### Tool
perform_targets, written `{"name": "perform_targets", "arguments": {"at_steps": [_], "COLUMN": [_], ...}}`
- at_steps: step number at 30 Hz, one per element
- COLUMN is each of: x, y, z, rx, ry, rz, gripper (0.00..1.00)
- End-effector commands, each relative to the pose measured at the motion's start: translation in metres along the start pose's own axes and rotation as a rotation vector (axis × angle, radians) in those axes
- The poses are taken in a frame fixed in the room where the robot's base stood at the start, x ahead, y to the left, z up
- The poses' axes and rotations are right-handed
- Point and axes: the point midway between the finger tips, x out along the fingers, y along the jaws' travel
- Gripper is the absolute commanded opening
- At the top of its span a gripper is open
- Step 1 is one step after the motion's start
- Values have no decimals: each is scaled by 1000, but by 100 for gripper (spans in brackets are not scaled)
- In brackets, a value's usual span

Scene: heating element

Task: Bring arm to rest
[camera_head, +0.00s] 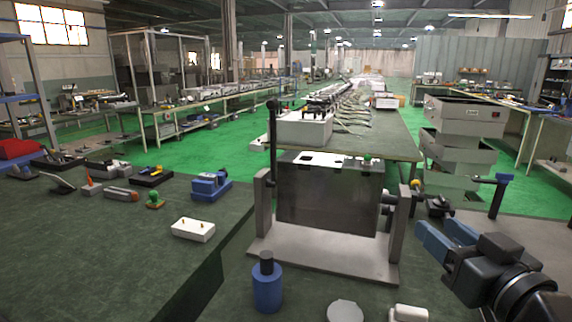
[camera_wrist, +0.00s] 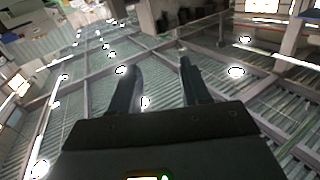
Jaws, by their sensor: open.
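My gripper (camera_head: 437,233) is at the lower right of the head view, with blue fingers pointing up and to the left. The fingers are apart with nothing between them. In the wrist view my gripper (camera_wrist: 158,68) shows two dark fingers spread against the ceiling, with empty space between them. A dark rectangular box (camera_head: 330,195) stands in a grey metal frame (camera_head: 320,257) at the middle, left of my gripper. I see a gap between my fingers and the frame's right post.
A blue bottle (camera_head: 267,288) and a pale round piece (camera_head: 344,311) stand in front of the frame. A white block (camera_head: 193,229) and a blue device (camera_head: 210,186) are among several parts on the left dark table (camera_head: 110,260).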

Motion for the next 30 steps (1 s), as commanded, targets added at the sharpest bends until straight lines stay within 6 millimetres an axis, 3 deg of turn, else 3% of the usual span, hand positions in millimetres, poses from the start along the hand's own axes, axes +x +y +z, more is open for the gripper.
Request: {"name": "perform_targets", "arguments": {"at_steps": [8,13,21,30], "x": [-28,-62,-147,-252], "y": [-7,-15,-32,-52], "z": [45,85,148,183], "rx": [44,76,100,71], "ry": [-30,-59,-118,-183], "rz": [45,89,170,215], "gripper": [47,47,47,47]}}
